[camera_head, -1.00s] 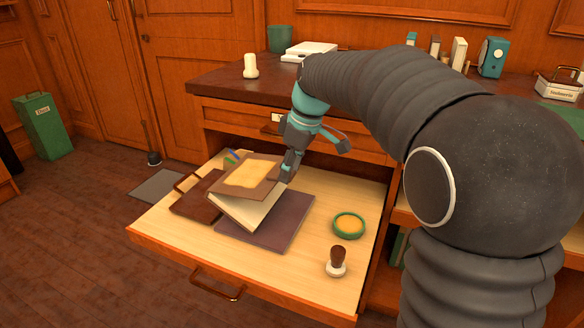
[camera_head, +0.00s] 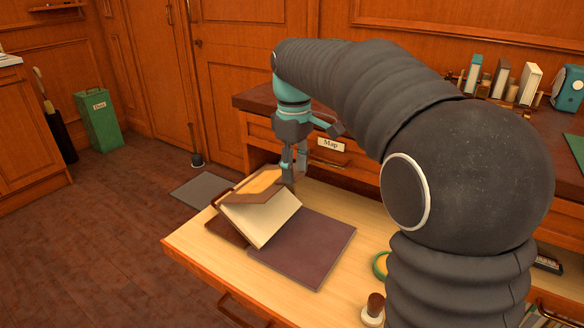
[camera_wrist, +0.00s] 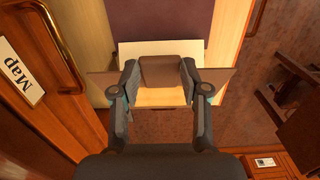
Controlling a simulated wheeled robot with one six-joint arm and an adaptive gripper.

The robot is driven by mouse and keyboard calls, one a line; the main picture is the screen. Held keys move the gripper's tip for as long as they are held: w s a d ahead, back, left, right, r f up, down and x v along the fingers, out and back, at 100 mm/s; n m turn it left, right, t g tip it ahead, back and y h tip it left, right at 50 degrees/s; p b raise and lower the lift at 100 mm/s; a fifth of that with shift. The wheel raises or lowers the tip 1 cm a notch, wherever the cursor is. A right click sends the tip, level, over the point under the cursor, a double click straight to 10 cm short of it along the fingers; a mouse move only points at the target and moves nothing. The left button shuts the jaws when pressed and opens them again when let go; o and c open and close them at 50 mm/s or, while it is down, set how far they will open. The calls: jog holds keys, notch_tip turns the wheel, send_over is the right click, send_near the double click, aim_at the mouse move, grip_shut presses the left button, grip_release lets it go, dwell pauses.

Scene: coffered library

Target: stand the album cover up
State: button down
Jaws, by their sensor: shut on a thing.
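The album cover (camera_head: 258,186) is a brown panel with a yellow patch, held tilted above the pulled-out drawer. A cream face (camera_head: 262,217) shows below its near edge; I cannot tell if this is its lining or the pages. A flat dark purple-brown panel (camera_head: 306,247) lies beside it on the right. My gripper (camera_head: 293,172) points down at the cover's far right edge and is shut on it. In the wrist view the fingers (camera_wrist: 160,78) stand either side of a brown piece at the cover (camera_wrist: 222,84). The contact itself is partly hidden.
The light wood drawer (camera_head: 195,243) has bare room in front. A green-rimmed round dish (camera_head: 380,265) and a stamp (camera_head: 373,308) are at right, partly behind my arm. The cabinet front with its Map label (camera_head: 331,144) rises close behind my gripper.

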jog(key=shift+a, duration=0.1)
dwell(0.8)
jog(key=c, duration=0.6)
grip_release()
jog(key=shift+o, duration=0.2)
notch_tip(320, 180, up, 12)
jog(key=shift+a, duration=0.1)
